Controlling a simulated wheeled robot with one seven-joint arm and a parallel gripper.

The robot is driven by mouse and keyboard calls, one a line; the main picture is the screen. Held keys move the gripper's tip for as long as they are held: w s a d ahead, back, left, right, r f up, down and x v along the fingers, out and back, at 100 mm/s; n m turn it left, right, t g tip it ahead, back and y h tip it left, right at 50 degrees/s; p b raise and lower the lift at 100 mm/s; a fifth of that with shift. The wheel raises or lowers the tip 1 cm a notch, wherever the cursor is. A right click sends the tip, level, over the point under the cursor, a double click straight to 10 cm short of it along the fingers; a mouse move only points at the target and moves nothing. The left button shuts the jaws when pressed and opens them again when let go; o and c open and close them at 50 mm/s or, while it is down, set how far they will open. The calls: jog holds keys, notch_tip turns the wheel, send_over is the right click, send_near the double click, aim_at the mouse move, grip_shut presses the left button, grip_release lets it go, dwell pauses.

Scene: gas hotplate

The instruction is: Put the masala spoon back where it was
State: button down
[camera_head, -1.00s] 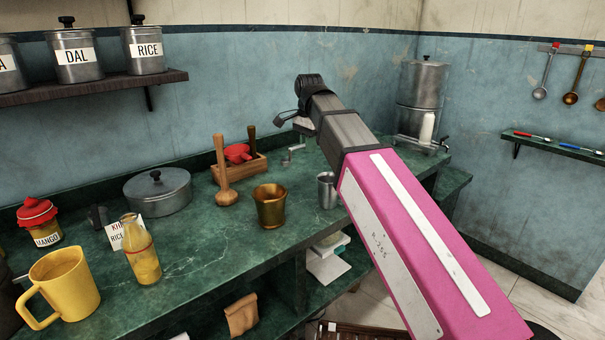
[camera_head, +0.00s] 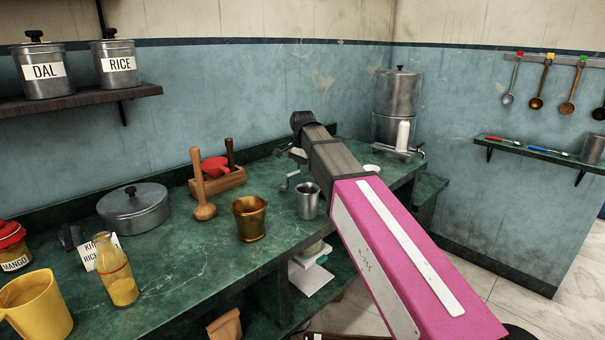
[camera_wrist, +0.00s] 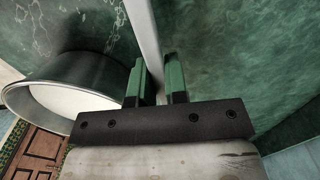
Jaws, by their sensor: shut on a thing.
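In the wrist view my gripper (camera_wrist: 157,68) is shut on a thin pale metal strip (camera_wrist: 146,35), which looks like the handle of the masala spoon. The strip runs up out of the picture, so its bowl end is not seen. In the head view my own arm hides most of the gripper, over the far right part of the green counter, and the held spoon cannot be made out. On the right wall, several spoons and ladles (camera_head: 537,102) hang from a rail (camera_head: 547,58) with coloured tags.
A steel cup (camera_head: 308,204) and a brass mortar (camera_head: 249,222) stand left of my arm. A steel water dispenser (camera_head: 397,95) stands at the back. A wall shelf (camera_head: 535,152) holds red and blue-handled items. A round metal vessel (camera_wrist: 45,82) is close left of the gripper.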

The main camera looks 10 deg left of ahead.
jog(key=shift+f, duration=0.5)
jog(key=shift+f, duration=0.1)
jog(key=c, duration=1.1)
grip_release()
jog(key=shift+c, duration=0.2)
notch_tip(320, 180, up, 12)
